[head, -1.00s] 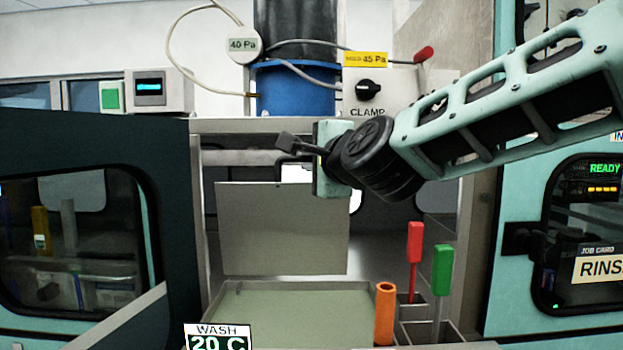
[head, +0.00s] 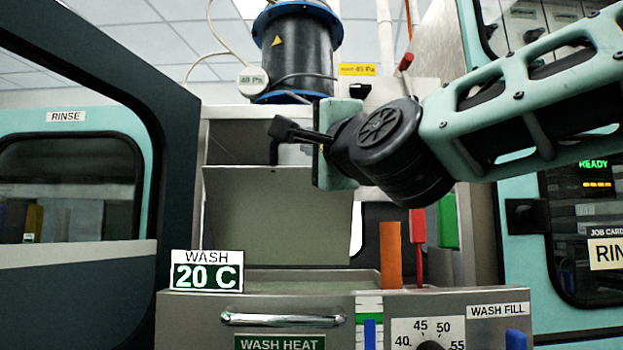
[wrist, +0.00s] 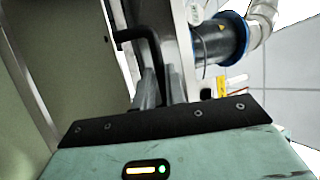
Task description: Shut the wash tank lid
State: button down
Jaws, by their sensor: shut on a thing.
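The wash tank lid (head: 275,215) is a flat grey-green panel standing raised at the back of the wash tank (head: 300,276). It also fills the left of the wrist view (wrist: 45,75). A bent black handle (head: 275,152) sits at its top edge. My gripper (head: 298,155) is at that top edge, in front of the right half of the lid. In the wrist view, my gripper's grey fingers (wrist: 160,92) are shut on the black handle (wrist: 133,35). The exact contact is partly hidden in the head view.
A blue-black duct (head: 297,50) hangs above. Side cabinets flank the tank.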

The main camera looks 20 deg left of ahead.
jog(key=s+d+f+n+t+y+b, duration=0.1)
jog(key=s+f+b, duration=0.6)
jog(key=b, duration=1.3)
jog(key=d+f+n+y, duration=0.1)
jog(key=n+y, duration=0.1)
jog(key=y, duration=0.1)
jog(key=shift+s+f+t+b, duration=0.3)
jog(key=shift+f+b, duration=0.05)
jog(key=shift+f, duration=0.05)
jog(key=shift+d, duration=0.1)
jog(key=c, duration=1.5)
grip_release()
jog(key=shift+w, duration=0.1)
jog(key=shift+o, duration=0.2)
